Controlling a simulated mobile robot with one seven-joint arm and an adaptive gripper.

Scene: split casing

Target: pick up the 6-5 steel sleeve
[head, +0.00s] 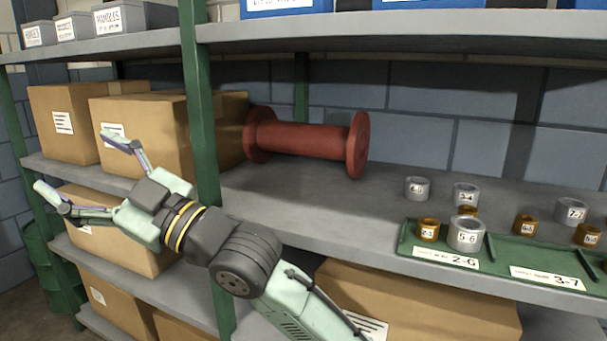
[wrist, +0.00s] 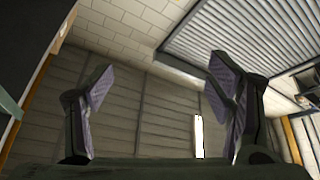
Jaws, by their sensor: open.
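Several steel sleeves stand on the grey shelf in the head view. The one at the back left (head: 417,188) has a small label that looks like 6-5, though I cannot read it surely. Another steel sleeve (head: 466,195) to its right seems to read 5-4. A larger steel sleeve (head: 466,234) on the green tray (head: 500,262) seems to read 5-6. My gripper (head: 72,160) is open and empty at the far left, well away from the sleeves. Its spread fingers also show in the wrist view (wrist: 158,85), with no sleeve there.
Brass sleeves (head: 428,229) stand on the tray, and another steel sleeve (head: 570,211) stands at right. A red spool (head: 306,140) lies on the shelf. A green post (head: 200,110) stands between my gripper and the sleeves. Cardboard boxes (head: 150,135) are beside my gripper.

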